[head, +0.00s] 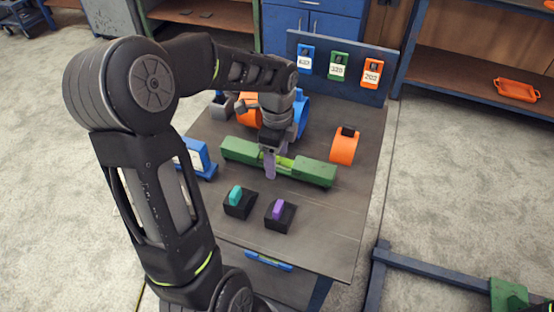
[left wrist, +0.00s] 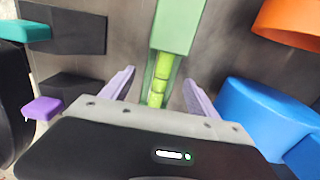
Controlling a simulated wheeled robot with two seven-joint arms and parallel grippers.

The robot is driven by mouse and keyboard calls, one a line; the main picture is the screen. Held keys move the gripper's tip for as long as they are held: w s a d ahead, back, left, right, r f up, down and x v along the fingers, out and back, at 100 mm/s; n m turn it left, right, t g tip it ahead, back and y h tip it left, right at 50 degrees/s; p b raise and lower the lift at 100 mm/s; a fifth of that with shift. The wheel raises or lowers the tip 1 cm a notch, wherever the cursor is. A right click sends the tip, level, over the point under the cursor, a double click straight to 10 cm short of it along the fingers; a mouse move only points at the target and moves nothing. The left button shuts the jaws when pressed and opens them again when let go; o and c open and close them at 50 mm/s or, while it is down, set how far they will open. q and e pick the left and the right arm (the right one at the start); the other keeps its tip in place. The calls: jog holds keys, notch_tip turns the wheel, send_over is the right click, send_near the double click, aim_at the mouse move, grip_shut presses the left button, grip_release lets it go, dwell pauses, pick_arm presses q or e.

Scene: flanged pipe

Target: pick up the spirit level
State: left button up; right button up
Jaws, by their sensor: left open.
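The spirit level is a long green bar (head: 313,171) lying across the middle of the table, with a narrower middle part holding a yellow-green vial. In the left wrist view, the spirit level (left wrist: 180,28) runs down from the top edge, its vial part between the fingers. My left gripper (head: 271,163) points down at the middle of the level. Its pale purple fingers (left wrist: 157,88) are apart, one on each side of the narrow part, with visible gaps. The gripper hides part of the level in the head view. My right gripper is not in view.
Black blocks with a teal piece (head: 236,196) and a purple piece (head: 278,211) stand in front of the level. An orange ring (head: 344,148) stands to its right. Blue and orange round parts (head: 301,115) stand close behind. A blue-framed item (head: 197,158) is at left. A tagged board (head: 340,78) rises behind.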

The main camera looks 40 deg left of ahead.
pick_arm(q)
jog(key=shift+c, duration=0.6)
grip_shut()
dwell(0.5)
jog(key=shift+r, duration=0.1)
